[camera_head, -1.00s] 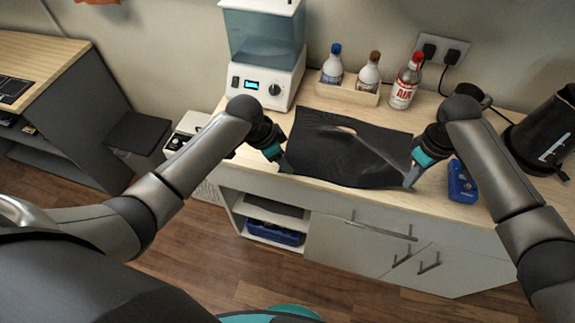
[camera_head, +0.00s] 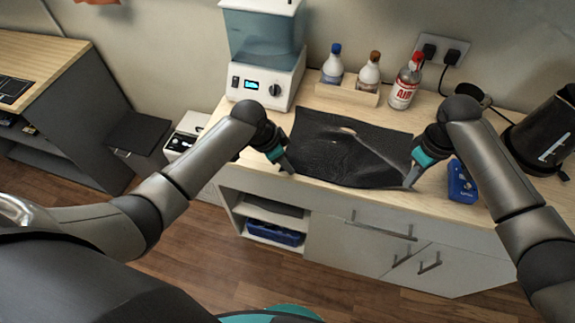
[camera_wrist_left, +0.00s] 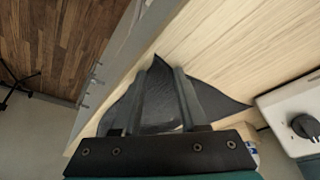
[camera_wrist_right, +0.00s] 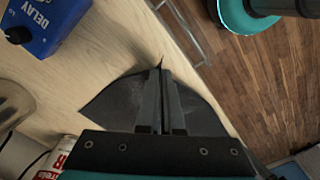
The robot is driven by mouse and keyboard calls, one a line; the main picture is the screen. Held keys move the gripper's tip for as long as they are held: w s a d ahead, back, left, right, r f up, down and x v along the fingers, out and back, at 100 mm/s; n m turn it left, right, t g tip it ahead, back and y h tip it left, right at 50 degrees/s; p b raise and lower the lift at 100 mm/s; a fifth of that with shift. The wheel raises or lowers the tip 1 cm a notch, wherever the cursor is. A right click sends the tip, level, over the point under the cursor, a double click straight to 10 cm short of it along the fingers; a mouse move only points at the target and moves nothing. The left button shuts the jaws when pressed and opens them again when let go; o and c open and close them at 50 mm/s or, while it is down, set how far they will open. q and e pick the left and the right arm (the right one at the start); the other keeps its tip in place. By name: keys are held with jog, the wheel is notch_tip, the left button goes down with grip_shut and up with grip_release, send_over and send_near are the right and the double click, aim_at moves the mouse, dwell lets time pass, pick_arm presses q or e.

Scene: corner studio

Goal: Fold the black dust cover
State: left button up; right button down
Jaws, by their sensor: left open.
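The black dust cover (camera_head: 335,150) lies on the wooden counter, mostly spread out with a raised crease across its middle and a small pale patch near its back. My left gripper (camera_head: 289,168) is at its front left corner. In the left wrist view its fingers (camera_wrist_left: 168,72) are apart, with dark cloth showing between and beneath them. My right gripper (camera_head: 410,182) is at the front right corner. In the right wrist view its fingers (camera_wrist_right: 162,72) are close together, with a small point of cloth (camera_wrist_right: 120,100) sticking out past the tips.
A blue pedal box (camera_head: 462,182) sits just right of my right gripper. A black kettle (camera_head: 545,135) stands at the far right. A wooden bottle rack (camera_head: 347,91), a red-capped bottle (camera_head: 404,86) and a white dispenser (camera_head: 262,75) stand behind the cover. The counter's front edge is close.

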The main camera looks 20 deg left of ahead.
pick_arm(q)
jog(key=shift+s+f, duration=0.2)
jog(key=c, duration=0.6)
dwell(0.5)
jog(key=shift+w+r, duration=0.15)
jog(key=shift+r, duration=2.45)
